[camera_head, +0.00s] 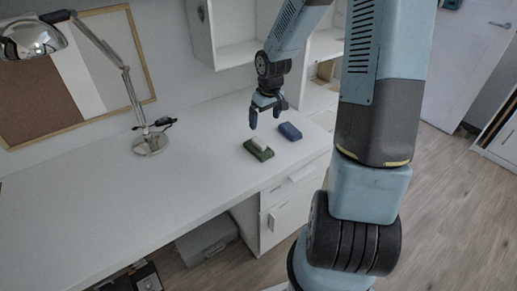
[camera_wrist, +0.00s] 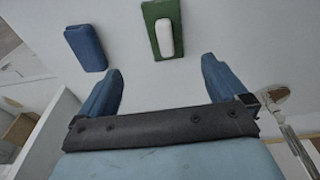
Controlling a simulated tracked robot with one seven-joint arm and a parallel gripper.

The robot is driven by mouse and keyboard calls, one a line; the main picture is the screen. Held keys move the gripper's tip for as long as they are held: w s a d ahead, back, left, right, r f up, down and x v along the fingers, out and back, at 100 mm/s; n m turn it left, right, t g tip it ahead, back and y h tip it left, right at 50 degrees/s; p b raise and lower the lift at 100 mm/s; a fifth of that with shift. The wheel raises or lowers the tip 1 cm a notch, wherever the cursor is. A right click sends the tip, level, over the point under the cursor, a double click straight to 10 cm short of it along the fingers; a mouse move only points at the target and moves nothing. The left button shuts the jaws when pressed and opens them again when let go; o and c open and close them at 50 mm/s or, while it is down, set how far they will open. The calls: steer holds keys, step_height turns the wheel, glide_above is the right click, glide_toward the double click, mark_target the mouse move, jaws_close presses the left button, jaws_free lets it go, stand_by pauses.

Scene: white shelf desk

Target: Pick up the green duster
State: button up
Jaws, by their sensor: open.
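The green duster (camera_head: 258,150) lies on the white desk, a flat green block with a pale handle on top. In the wrist view the green duster (camera_wrist: 152,40) is at the top centre, beyond the fingertips. My gripper (camera_head: 265,117) is above the desk, just up from the duster in the head view. In the wrist view my gripper (camera_wrist: 160,72) has its two blue fingers wide apart with nothing between them. The duster is apart from the fingers.
A blue block (camera_head: 290,131) lies right of the duster, close by; it also shows in the wrist view (camera_wrist: 86,48). A silver desk lamp (camera_head: 150,144) stands at left. Shelves (camera_head: 238,52) rise behind. The desk's left part is clear.

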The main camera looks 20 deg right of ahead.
mark_target(259, 141)
steer(key=f, duration=0.3)
steer(key=w+f, duration=0.1)
steer(key=f, duration=0.4)
steer(key=shift+w+a+f, duration=0.15)
steer(key=shift+a+f, duration=0.1)
steer(key=shift+f, duration=0.1)
steer(key=shift+w+a+f, duration=0.1)
steer(key=shift+a+f, duration=0.1)
steer(key=shift+f, duration=0.55)
steer(key=shift+w+a+f, duration=0.15)
steer(key=shift+f, duration=0.55)
steer(key=shift+w+a+f, duration=0.1)
steer(key=shift+a+f, duration=0.1)
steer(key=shift+f, duration=1)
steer(key=c, duration=1.1)
steer(key=shift+w+r, duration=0.1)
steer(key=shift+r, duration=0.05)
steer(key=shift+c, duration=0.2)
